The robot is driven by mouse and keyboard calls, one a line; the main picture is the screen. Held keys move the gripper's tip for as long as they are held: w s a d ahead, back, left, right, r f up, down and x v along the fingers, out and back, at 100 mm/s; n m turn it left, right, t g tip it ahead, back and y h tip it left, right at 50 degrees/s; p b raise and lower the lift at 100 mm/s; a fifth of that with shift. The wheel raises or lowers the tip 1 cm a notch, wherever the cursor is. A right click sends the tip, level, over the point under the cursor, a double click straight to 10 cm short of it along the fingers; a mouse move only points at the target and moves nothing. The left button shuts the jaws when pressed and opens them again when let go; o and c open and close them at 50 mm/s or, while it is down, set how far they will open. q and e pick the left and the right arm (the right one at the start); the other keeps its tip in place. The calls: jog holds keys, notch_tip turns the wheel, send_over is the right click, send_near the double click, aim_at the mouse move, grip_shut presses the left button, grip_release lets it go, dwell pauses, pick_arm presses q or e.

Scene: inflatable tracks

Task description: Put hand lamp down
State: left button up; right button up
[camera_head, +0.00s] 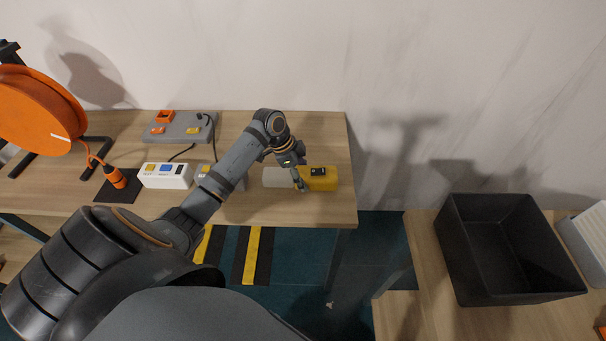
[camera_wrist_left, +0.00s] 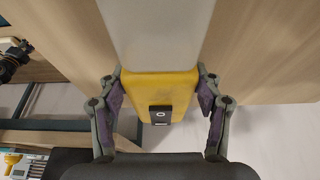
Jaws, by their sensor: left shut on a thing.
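The hand lamp has a yellow body (camera_head: 326,180) with a dark switch panel and a pale grey-white section (camera_head: 276,177). It lies flat along the wooden table (camera_head: 338,206), near its right end, in the head view. In the left wrist view, the yellow part (camera_wrist_left: 160,88) sits between the finger pads, with the pale section reaching toward the top. My left gripper (camera_head: 299,182) is at the lamp from above, shut on its yellow body. The gripper partly covers the lamp in the head view. My right gripper is not in view.
Left of the lamp are a white box with coloured switches (camera_head: 166,175), a grey control panel (camera_head: 181,127), an orange plug (camera_head: 115,177) on a dark mat and an orange reel (camera_head: 38,110). A black crate (camera_head: 468,262) stands on another table at right.

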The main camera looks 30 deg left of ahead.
pick_arm(q)
jog(key=o, duration=1.5)
jog(key=shift+f, duration=0.1)
jog(key=shift+c, duration=0.2)
jog(key=shift+r, duration=0.2)
jog(key=v, duration=1.2)
